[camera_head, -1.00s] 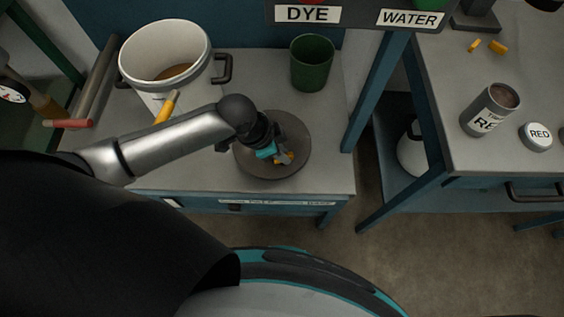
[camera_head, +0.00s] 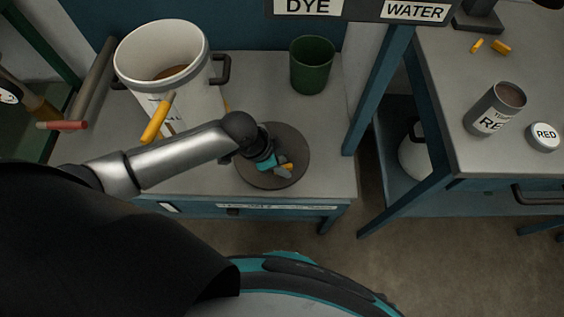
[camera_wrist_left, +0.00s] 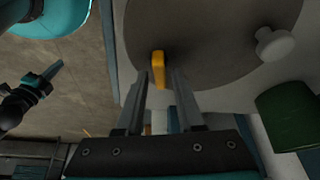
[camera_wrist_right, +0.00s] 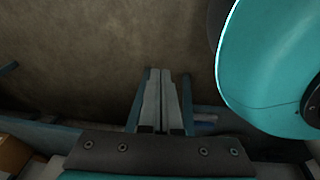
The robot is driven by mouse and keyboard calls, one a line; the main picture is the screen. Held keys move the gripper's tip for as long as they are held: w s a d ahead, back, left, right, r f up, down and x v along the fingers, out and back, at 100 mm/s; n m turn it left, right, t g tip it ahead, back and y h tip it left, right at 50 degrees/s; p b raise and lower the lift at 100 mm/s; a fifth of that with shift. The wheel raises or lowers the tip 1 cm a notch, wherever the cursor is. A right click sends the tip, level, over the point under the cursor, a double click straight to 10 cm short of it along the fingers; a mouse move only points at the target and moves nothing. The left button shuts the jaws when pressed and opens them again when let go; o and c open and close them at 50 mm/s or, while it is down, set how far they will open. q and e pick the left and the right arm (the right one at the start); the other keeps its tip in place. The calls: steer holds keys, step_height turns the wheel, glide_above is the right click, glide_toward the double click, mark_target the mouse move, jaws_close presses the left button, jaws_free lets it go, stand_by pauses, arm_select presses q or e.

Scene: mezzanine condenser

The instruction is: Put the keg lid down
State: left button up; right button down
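The keg lid (camera_head: 264,180), a dark grey disc, appears to lie flat near the front edge of the left bench. My left gripper (camera_head: 283,167) is over its middle. In the left wrist view the lid (camera_wrist_left: 215,45) fills the top, with a yellow tab (camera_wrist_left: 158,68) between my left fingertips (camera_wrist_left: 160,75). Gaps show on both sides of the tab, so the gripper is open around it. A pale knob (camera_wrist_left: 274,44) shows near the lid's edge. The white keg (camera_head: 195,80) stands behind my left arm, open on top. My right gripper (camera_wrist_right: 162,85) is shut and empty.
A green cup (camera_head: 312,65) stands behind the lid, right of the keg (camera_head: 195,80). A blue post (camera_head: 380,90) rises at the bench's right end. On the right bench stand a tin (camera_head: 494,110) and a lid marked RED (camera_head: 544,136).

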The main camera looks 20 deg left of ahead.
arm_select(q)
steer(key=shift+o, duration=0.6)
arm_select(e)
steer(key=shift+s, duration=0.25)
arm_select(q)
steer(key=shift+r, duration=0.1)
steer(key=p+v, duration=0.2)
steer(key=v, duration=0.3)
steer(key=shift+r+p, duration=0.3)
steer(key=shift+p, duration=0.05)
steer(key=p+v, duration=0.2)
steer(key=v, duration=0.4)
steer(key=shift+r, duration=0.3)
arm_select(e)
steer(key=s+a+r+g, duration=0.1)
steer(key=s+a+r, duration=0.2)
steer(key=s+r, duration=0.1)
steer(key=shift+s+a+r, duration=0.15)
steer(key=shift+s+a, duration=0.2)
steer(key=shift+s, duration=0.2)
arm_select(q)
steer(key=shift+a, duration=0.1)
arm_select(e)
steer(key=shift+w, duration=0.35)
